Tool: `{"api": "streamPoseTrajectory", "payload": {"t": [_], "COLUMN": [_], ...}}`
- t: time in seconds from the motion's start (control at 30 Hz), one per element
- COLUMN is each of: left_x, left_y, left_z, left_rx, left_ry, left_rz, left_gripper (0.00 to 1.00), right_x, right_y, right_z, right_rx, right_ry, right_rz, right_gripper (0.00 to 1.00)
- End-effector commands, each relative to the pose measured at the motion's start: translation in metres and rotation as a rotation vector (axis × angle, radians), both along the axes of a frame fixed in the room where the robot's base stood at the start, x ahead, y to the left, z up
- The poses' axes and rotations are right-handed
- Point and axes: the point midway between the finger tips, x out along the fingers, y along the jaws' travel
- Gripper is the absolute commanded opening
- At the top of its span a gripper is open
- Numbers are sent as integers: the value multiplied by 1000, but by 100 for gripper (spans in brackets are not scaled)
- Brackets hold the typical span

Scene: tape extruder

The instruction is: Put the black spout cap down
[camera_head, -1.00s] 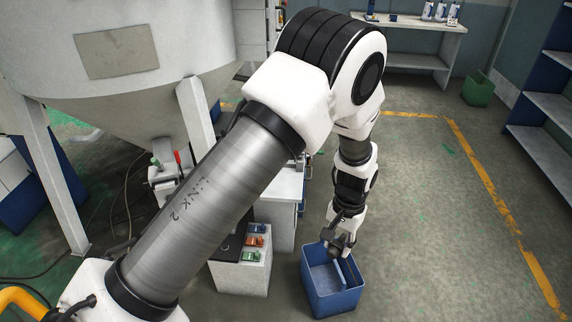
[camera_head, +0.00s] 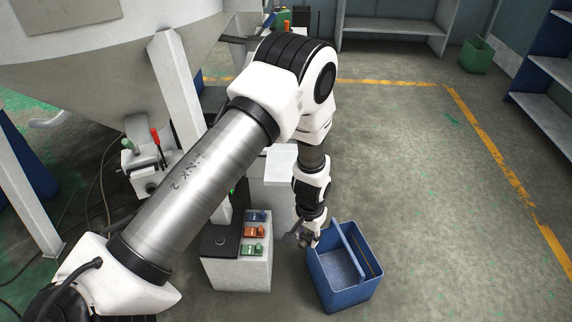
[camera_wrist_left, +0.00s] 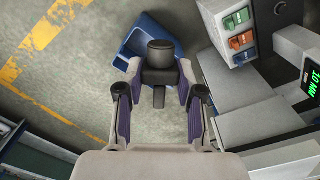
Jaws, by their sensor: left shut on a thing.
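The black spout cap (camera_wrist_left: 160,62) shows in the left wrist view as a dark round top on a wider body with a short stem. My left gripper (camera_wrist_left: 158,88) is shut on it, one finger on each side. In the head view my left gripper (camera_head: 304,238) hangs pointing down just left of the blue bin (camera_head: 352,296), near its upper left rim. The cap is small and dark there and hard to make out. In the wrist view the bin (camera_wrist_left: 133,42) lies beyond the cap, partly hidden by it. My right gripper is not in view.
A grey cabinet (camera_head: 240,276) with blue, orange and green switches and a dark top stands left of the bin. A white machine body (camera_head: 272,196) is behind it. A large hopper (camera_head: 90,50) fills the upper left. Open floor (camera_head: 440,200) lies to the right.

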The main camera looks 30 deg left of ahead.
Motion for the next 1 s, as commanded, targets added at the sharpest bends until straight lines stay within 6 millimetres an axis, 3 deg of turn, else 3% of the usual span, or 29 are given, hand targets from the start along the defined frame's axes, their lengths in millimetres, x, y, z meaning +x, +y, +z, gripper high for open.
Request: {"api": "streamPoseTrajectory", "payload": {"t": [0.03,0.1,0.2,0.33,0.47,0.77,0.87,1.0], "left_x": [-1,-4,-6,-5,2,10,8,-6], "left_y": [12,15,21,29,53,99,116,143], "left_z": [-33,-58,-79,-82,-71,-27,8,83], "left_rx": [-3,2,-4,-1,-13,-48,-51,1], "left_ry": [-34,-51,-83,-121,-257,-721,-965,-1292], "left_rz": [-3,-12,-15,-20,-39,-48,-17,79], "left_gripper": [12,12,12,12,12,12,12,12], "right_x": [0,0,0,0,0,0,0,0], "right_y": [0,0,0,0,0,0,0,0], "right_z": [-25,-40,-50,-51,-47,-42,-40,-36], "right_rx": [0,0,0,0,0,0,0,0], "right_ry": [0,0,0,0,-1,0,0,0], "right_rz": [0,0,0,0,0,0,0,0], "right_gripper": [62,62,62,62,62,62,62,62]}}
